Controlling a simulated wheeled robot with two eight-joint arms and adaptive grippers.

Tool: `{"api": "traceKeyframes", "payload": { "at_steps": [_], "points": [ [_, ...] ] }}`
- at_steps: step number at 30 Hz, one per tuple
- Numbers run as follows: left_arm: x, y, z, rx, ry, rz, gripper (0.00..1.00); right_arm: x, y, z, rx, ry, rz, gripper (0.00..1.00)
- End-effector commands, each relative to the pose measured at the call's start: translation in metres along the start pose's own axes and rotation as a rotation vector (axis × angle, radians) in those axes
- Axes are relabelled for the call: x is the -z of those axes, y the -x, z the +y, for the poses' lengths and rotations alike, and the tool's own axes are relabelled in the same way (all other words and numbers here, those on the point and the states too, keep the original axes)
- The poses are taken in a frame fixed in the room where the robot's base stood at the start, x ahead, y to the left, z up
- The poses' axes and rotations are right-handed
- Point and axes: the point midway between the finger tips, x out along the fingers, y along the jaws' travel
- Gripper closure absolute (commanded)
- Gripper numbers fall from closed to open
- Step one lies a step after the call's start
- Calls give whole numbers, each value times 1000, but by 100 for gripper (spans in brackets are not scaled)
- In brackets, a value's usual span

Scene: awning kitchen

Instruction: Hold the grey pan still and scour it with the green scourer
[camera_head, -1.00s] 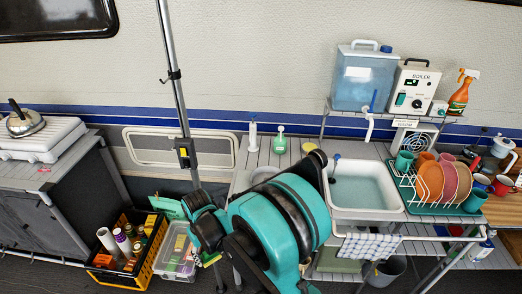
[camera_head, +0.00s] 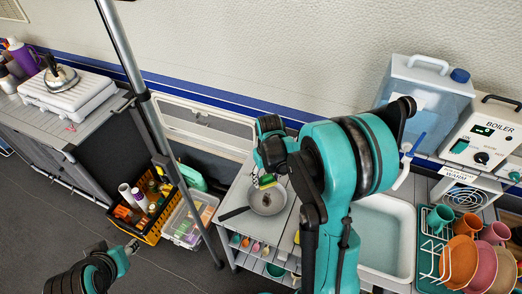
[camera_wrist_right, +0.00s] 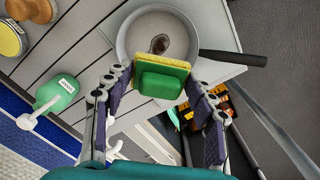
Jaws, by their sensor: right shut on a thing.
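The grey pan (camera_head: 270,204) sits on the slatted counter, its black handle pointing left in the head view. In the right wrist view the pan (camera_wrist_right: 138,44) has a dark brown patch inside. My right gripper (camera_head: 262,178) is over the pan's far side, shut on the green scourer (camera_wrist_right: 162,84), which has a yellow layer facing the pan. The scourer overlaps the pan's near rim in the wrist view; whether it touches is unclear. My left gripper (camera_head: 132,246) is at lower left, well apart from the pan; its fingers are too small to read.
A sink (camera_head: 386,235) and a dish rack (camera_head: 430,262) stand right of the pan. A pole (camera_head: 150,120) rises left of the counter. A yellow-black crate (camera_head: 150,232) and a clear box (camera_head: 188,222) are on the floor. A green bottle (camera_wrist_right: 58,92) stands near the pan.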

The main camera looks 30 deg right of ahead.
Motion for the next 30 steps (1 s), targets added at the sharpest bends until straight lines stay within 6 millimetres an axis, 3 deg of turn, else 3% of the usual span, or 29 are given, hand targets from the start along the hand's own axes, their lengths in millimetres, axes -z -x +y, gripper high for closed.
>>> {"api": "traceKeyframes", "payload": {
  "at_steps": [1, 5, 18, 30],
  "points": [
    [3, 5, 0, 0, 0, -1, 60, -1, 7, 4, 0, -3, 0, 67],
    [0, 2, 0, 0, 0, -1, 60, -1, 2, 7, 0, -4, 0, 67],
    [-18, -24, 0, 0, 0, -1, 60, -1, -42, 7, 0, -4, 0, 67],
    [-18, -24, 0, 0, 0, -1, 57, -1, -44, 7, 0, -4, 0, 67]
  ]
}}
